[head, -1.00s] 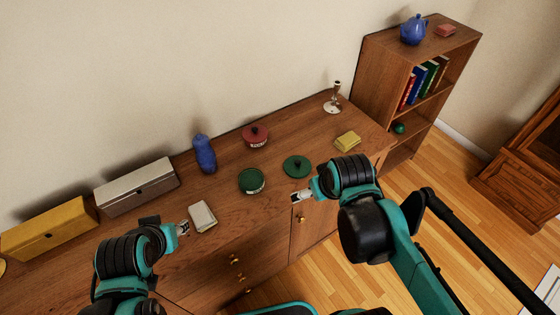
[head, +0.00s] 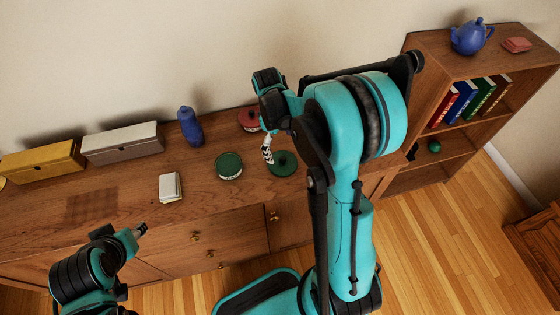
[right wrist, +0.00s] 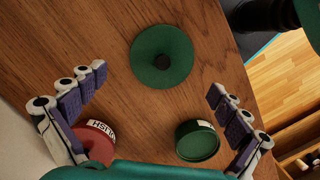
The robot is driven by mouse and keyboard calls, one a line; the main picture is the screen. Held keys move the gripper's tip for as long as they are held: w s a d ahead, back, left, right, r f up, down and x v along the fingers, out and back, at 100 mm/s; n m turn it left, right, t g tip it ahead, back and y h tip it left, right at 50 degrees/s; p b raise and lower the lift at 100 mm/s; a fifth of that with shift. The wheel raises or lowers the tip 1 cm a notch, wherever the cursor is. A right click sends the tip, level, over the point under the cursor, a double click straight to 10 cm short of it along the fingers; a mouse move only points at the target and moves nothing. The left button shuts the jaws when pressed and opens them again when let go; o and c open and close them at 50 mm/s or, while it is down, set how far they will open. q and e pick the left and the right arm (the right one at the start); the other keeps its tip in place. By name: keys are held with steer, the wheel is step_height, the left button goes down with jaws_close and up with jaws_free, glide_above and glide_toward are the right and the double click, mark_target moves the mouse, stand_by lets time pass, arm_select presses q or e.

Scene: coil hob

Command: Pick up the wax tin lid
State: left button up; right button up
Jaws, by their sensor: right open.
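The wax tin lid, a flat green disc with a dark knob (head: 286,166), lies on the wooden sideboard to the right of an open-looking green tin (head: 229,166). In the right wrist view the lid (right wrist: 150,72) lies flat, ahead of the fingertips. The green tin (right wrist: 197,143) is nearer the right finger there. My right gripper (head: 267,150) is above the sideboard by the lid, partly in front of it. Its fingers (right wrist: 157,82) are spread wide with nothing between them. My left gripper (head: 140,229) is at the lower left, off the sideboard's front; its jaw gap is unclear.
A red tin (head: 248,120), lettered in the right wrist view (right wrist: 97,140), stands behind the lid. A blue bottle (head: 190,127), grey box (head: 122,144), yellow box (head: 42,162) and pale block (head: 170,187) are to the left. A bookcase (head: 480,58) stands at right.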

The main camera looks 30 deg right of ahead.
mark_target(282, 159)
steer(key=shift+f, duration=0.55)
steer(key=f+b, duration=0.1)
steer(key=f, duration=0.2)
steer(key=s+f+b, duration=0.1)
steer(key=f, duration=0.1)
steer(key=shift+b, duration=0.35)
steer(key=shift+r, duration=0.1)
steer(key=c, duration=1.3)
steer(key=shift+o, duration=0.2)
